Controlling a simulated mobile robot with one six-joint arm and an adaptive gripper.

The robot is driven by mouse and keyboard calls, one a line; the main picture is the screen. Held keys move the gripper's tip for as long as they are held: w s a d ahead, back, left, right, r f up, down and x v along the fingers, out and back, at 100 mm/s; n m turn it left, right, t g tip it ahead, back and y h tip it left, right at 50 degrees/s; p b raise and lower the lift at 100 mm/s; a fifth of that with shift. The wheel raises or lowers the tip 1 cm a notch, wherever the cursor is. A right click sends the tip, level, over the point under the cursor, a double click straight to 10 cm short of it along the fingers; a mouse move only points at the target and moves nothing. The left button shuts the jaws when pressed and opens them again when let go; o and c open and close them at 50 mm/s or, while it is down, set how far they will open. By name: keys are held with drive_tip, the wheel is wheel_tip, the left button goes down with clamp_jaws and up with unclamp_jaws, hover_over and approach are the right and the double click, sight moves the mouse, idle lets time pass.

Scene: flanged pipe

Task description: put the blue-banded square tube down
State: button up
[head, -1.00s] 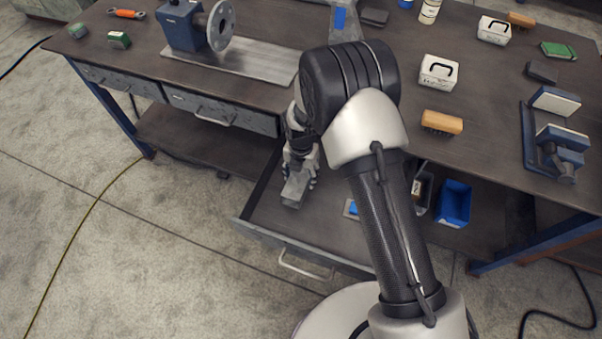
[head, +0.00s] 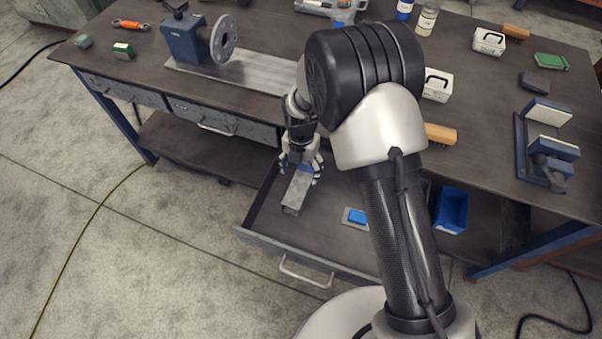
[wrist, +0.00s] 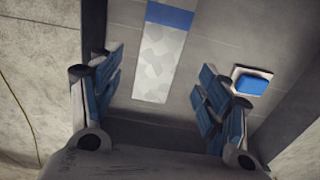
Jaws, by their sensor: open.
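The square tube (head: 297,190) is a grey metal bar lying in the open drawer (head: 270,225), on the left part of its floor. Its blue band shows in the wrist view, where the tube (wrist: 157,62) lies between and beyond the fingers. My gripper (head: 301,168) is just over the far end of the tube in the head view. In the wrist view my gripper (wrist: 155,95) is open, its blue-padded fingers apart from the tube on both sides. The gripper hides part of the tube's far end in the head view.
A grey piece with a blue top (head: 356,217) lies in the drawer to the right of the tube. A blue bin (head: 451,210) stands right of the drawer. Drawer walls are close around.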

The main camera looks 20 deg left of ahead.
wheel_tip(320, 180, up, 3)
drive_tip(key=shift+r+p, duration=0.1)
drive_tip(key=shift+p, duration=0.2)
drive_tip(key=s+d+r+m+t, duration=0.1)
drive_tip(key=d+r+m, duration=0.7)
drive_tip(key=r, duration=0.4)
drive_tip(key=s+d+r+m+t, duration=0.1)
drive_tip(key=s+d+r+m, duration=0.1)
drive_tip(key=d+r+m, duration=0.8)
drive_tip(key=s+d+r+m+t, duration=0.1)
drive_tip(key=s+d+r+m, duration=0.3)
drive_tip(key=s+m, duration=0.4)
drive_tip(key=s+d+r+m+t, duration=0.1)
drive_tip(key=s+d+r+m, duration=0.4)
drive_tip(key=s+m, duration=0.4)
drive_tip(key=shift+s+d+r+t, duration=0.2)
drive_tip(key=shift+s+d+t, duration=0.1)
drive_tip(key=shift+s+d, duration=0.3)
